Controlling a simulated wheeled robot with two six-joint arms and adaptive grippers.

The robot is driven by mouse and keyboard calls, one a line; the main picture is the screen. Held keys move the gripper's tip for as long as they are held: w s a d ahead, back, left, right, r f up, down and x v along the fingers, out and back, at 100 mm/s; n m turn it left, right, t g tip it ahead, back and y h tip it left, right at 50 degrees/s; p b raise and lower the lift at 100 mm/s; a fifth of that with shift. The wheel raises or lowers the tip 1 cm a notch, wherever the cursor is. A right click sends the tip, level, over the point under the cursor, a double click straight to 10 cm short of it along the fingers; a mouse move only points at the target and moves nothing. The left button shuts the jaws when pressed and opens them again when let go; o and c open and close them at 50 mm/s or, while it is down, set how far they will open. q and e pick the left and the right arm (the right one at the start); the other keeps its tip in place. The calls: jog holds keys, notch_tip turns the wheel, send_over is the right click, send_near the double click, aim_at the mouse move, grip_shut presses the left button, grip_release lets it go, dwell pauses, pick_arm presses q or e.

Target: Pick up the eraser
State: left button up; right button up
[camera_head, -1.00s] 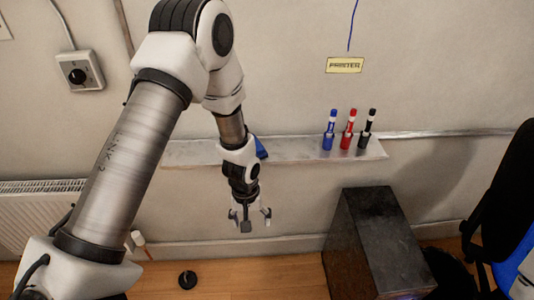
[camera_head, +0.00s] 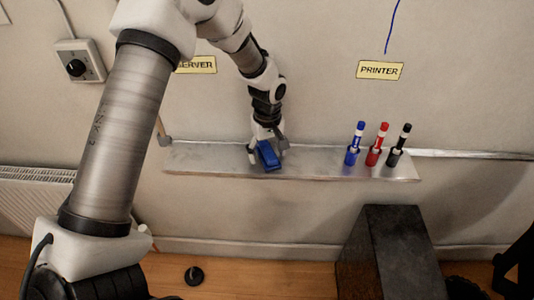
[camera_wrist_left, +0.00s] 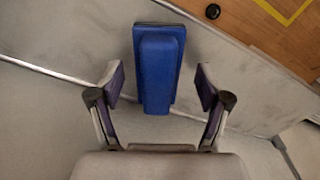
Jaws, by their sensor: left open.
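The blue eraser (camera_head: 268,156) lies on the narrow wall shelf (camera_head: 213,160). In the left wrist view the eraser (camera_wrist_left: 159,68) is upright in the picture, between and a little beyond my open fingertips. My left gripper (camera_head: 268,148) is at the shelf, right at the eraser, and partly overlaps it in the head view. In the left wrist view my left gripper (camera_wrist_left: 159,84) has a finger on each side of the eraser, with a visible gap on both sides. My right gripper is not in view.
Blue (camera_head: 354,144), red (camera_head: 377,145) and black (camera_head: 399,146) markers stand on the shelf's right end. A dark cabinet (camera_head: 392,240) stands below right. Signs reading SERVER (camera_head: 197,64) and PRINTER (camera_head: 380,70) are on the wall. The shelf between eraser and markers is clear.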

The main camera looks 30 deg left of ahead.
pick_arm(q)
jog(key=shift+d+r, duration=0.2)
jog(key=c, duration=0.7)
jog(key=shift+d, duration=0.15)
jog(key=c, duration=0.5)
jog(key=shift+c, duration=0.2)
jog(key=shift+r, duration=0.1)
